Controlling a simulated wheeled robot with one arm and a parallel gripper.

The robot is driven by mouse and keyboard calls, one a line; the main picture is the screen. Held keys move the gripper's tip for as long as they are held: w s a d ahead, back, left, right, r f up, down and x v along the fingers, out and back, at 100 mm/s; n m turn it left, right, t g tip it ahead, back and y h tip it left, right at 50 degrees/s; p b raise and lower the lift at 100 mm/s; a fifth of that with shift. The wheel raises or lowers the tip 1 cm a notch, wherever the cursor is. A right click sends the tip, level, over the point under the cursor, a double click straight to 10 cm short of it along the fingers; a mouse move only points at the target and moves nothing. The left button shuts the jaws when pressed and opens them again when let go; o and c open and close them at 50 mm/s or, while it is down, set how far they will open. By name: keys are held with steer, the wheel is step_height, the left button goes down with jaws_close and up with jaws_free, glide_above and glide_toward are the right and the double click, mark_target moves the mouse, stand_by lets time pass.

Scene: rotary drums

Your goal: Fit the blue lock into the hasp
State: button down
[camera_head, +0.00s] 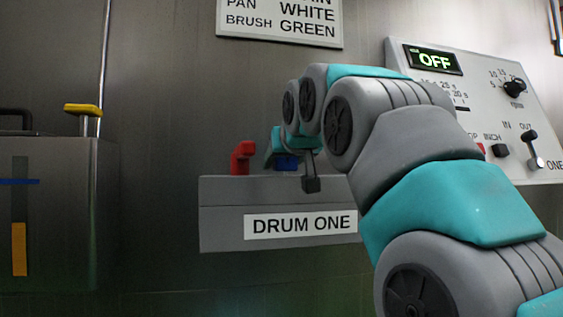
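A small blue block (287,162), which looks like the blue lock, shows just above the top edge of the grey box labelled DRUM ONE (221,215). My gripper (311,184) is at the front of that box's top edge, with one dark fingertip hanging in front of the box. The blue block is directly beside and behind my gripper. My arm hides most of the gripper, so I cannot tell whether it grips the block or how far its fingers are apart. I cannot make out the hasp. A red hooked part (243,157) stands on the box, left of the blue block.
A metal cabinet (75,215) with a yellow-topped post (84,110) stands at the left. A sign (280,20) hangs above. The wall between cabinet and box is clear.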

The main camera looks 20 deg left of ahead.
steer(key=shift+f, duration=0.35)
steer(key=shift+c, duration=0.8)
jaws_free()
steer(key=shift+b+v, duration=0.3)
steer(key=shift+v, duration=3.65)
